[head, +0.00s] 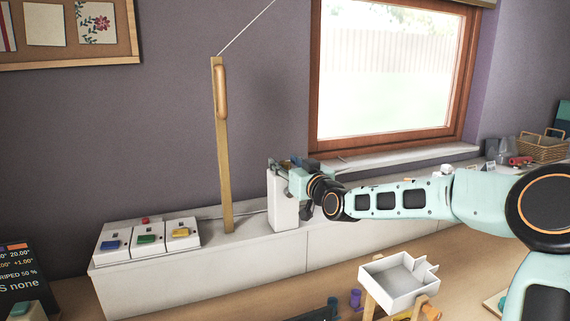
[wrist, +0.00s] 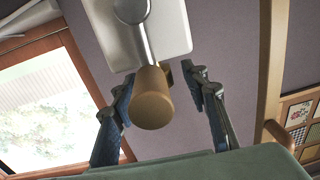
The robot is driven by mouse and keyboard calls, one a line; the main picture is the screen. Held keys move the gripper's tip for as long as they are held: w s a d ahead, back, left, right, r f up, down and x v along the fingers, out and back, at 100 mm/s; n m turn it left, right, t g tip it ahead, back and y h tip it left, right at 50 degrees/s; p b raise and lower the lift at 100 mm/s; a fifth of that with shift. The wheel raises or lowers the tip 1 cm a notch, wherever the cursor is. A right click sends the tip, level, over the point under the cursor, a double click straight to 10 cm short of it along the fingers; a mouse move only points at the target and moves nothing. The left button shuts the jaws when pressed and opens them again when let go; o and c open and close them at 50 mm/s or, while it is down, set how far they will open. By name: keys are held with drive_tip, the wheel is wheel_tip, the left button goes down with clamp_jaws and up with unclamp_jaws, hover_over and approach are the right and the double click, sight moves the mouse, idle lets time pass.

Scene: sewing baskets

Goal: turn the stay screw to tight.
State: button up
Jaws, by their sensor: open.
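In the wrist view a rounded wooden handle (wrist: 153,100) sits on a grey metal arm (wrist: 137,40), fixed to the face of a white block (wrist: 172,25). I take this to be the stay screw; no tight mark is readable. My gripper (wrist: 158,76) is open, with one finger on each side of the handle and a visible gap on both sides. In the head view my gripper (head: 287,166) is at the top of the white upright block (head: 283,205); the handle is hidden there behind my gripper and wrist.
A wooden post (head: 225,160) with a cord running up from its top stands left of the block. A white switch panel (head: 148,238) lies on the ledge further left. A white tray (head: 398,283) stands below my arm. The window (head: 395,70) is behind.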

drive_tip(key=shift+w, duration=0.2)
clamp_jaws()
drive_tip(key=shift+a, duration=0.1)
